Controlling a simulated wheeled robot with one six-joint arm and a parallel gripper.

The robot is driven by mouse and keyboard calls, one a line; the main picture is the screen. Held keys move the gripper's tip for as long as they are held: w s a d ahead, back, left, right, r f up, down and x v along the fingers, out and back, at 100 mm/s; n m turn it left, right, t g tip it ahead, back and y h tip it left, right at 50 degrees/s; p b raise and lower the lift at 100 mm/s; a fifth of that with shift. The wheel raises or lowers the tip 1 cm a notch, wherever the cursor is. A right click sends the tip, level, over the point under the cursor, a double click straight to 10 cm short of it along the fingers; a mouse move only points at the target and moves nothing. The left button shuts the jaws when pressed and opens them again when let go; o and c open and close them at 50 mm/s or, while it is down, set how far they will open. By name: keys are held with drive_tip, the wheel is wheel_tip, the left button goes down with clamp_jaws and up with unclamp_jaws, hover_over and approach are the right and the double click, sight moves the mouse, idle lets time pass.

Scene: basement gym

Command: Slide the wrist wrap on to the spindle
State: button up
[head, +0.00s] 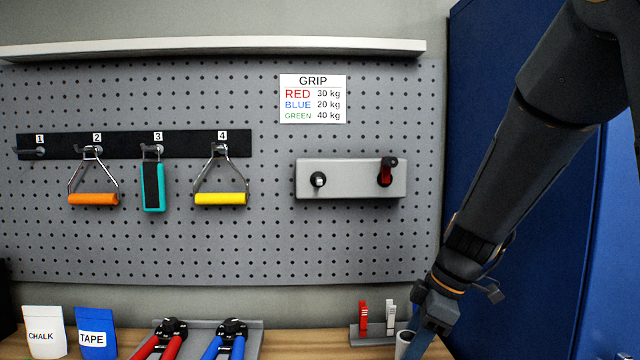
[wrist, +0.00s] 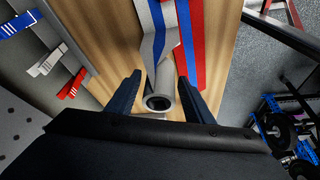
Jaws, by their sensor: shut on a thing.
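The wrist wrap (wrist: 160,88) is a pale grey roll with a dark round hole, seen end-on in the wrist view. It sits between the two dark blue fingers of my gripper (wrist: 160,80), which is shut on it. In the head view, my gripper (head: 422,328) is low at the right, over the bench, and part of the pale roll (head: 403,344) shows at its left. A grey wall plate (head: 350,190) carries two pegs. The left spindle (head: 318,180) looks bare. The right peg has a dark red thing (head: 385,174) on it.
White, blue and red strips (wrist: 190,45) lie beyond the roll. Red and white clips (head: 364,318) stand left of my gripper on the wooden bench. Red and blue hand grippers (head: 222,342) lie farther left. Handles hang on the black rail (head: 125,140). A blue locker (head: 505,70) stands right.

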drive_tip(key=shift+s, duration=0.1)
idle(0.5)
